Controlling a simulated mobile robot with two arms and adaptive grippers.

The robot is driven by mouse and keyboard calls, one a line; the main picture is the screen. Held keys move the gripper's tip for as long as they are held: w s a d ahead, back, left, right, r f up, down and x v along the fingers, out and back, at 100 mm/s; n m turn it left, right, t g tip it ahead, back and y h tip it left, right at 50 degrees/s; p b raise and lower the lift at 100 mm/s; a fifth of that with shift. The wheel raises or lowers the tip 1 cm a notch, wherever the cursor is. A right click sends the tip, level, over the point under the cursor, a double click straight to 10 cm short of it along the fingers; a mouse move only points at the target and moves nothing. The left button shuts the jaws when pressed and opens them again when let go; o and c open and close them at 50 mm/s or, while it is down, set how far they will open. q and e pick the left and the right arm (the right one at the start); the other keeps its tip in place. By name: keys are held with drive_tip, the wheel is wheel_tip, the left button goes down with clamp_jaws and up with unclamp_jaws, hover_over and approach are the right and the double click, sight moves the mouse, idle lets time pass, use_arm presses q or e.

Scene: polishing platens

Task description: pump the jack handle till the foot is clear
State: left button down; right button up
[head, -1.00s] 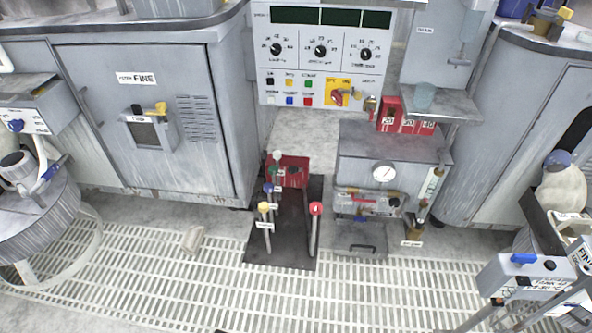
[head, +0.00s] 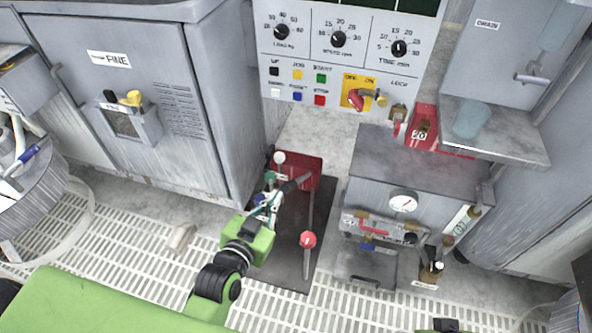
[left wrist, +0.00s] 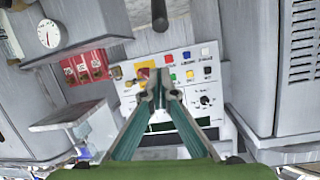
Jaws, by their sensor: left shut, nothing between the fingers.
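My left gripper (head: 274,198) is shut with nothing between its fingers, among the levers on the dark floor plate (head: 291,270). A dark-gripped handle (head: 298,183), likely the jack handle, slants in front of a red body (head: 312,172), just right of the fingertips. I cannot tell whether they touch. In the left wrist view the shut fingers (left wrist: 157,84) point at the console, and a dark rod end (left wrist: 159,14) shows beyond them at the top. The jack's foot is not discernible.
A red-knobbed lever (head: 308,240) stands right of my gripper. White (head: 279,158) and green (head: 270,176) knobs are close by it. A grey unit with a gauge (head: 403,202) stands to the right, a grey cabinet (head: 120,90) to the left. Slatted flooring (head: 130,215) lies in front.

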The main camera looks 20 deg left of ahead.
sight(284, 191)
use_arm(q)
drive_tip(key=shift+w+r, duration=0.25)
drive_tip(key=shift+r, duration=0.25)
use_arm(e)
drive_tip(key=shift+w+r, duration=0.1)
drive_tip(key=shift+r, duration=0.15)
